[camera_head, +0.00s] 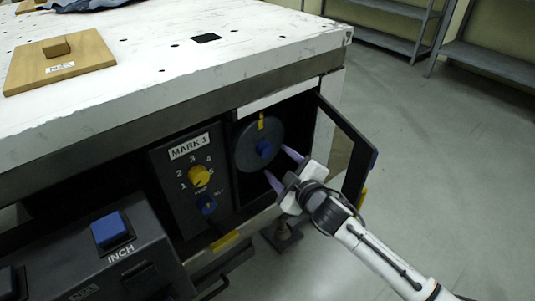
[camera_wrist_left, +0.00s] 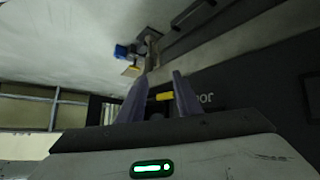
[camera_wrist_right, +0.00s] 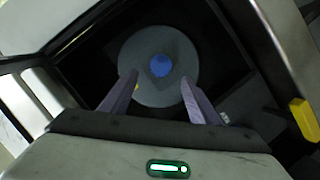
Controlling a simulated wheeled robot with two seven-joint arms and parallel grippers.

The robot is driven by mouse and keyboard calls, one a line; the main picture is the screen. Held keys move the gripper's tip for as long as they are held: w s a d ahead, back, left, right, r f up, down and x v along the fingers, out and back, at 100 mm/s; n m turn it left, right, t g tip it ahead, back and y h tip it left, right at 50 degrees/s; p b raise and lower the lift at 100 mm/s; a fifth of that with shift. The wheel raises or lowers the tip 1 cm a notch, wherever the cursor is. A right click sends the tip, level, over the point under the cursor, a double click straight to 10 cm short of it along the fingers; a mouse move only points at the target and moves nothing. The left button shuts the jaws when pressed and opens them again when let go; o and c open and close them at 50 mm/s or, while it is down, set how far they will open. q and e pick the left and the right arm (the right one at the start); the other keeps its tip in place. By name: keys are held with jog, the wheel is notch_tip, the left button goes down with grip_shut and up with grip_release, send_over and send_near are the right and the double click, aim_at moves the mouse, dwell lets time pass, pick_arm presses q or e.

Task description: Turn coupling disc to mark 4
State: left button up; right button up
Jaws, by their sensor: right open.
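The coupling disc (camera_head: 247,150) is a dark grey round plate inside the open compartment, with a blue hub (camera_head: 264,148) at its middle and a yellow mark (camera_head: 261,121) at its top. My right gripper (camera_head: 276,162) is open and empty just in front of the disc, at its lower right. In the right wrist view the disc (camera_wrist_right: 140,50) and its blue hub (camera_wrist_right: 160,65) show beyond the spread fingers, with no visible contact. My left gripper (camera_wrist_left: 161,76) shows only in its wrist view, fingers apart; a yellow piece shows between them, its distance unclear.
An open door (camera_head: 349,150) stands right of the compartment. A box with a blue INCH button (camera_head: 109,229) stands front left.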

aim_at(267, 152)
jog(key=b+x, duration=0.3)
jog(key=x, duration=0.5)
jog(key=shift+a, duration=0.1)
grip_shut()
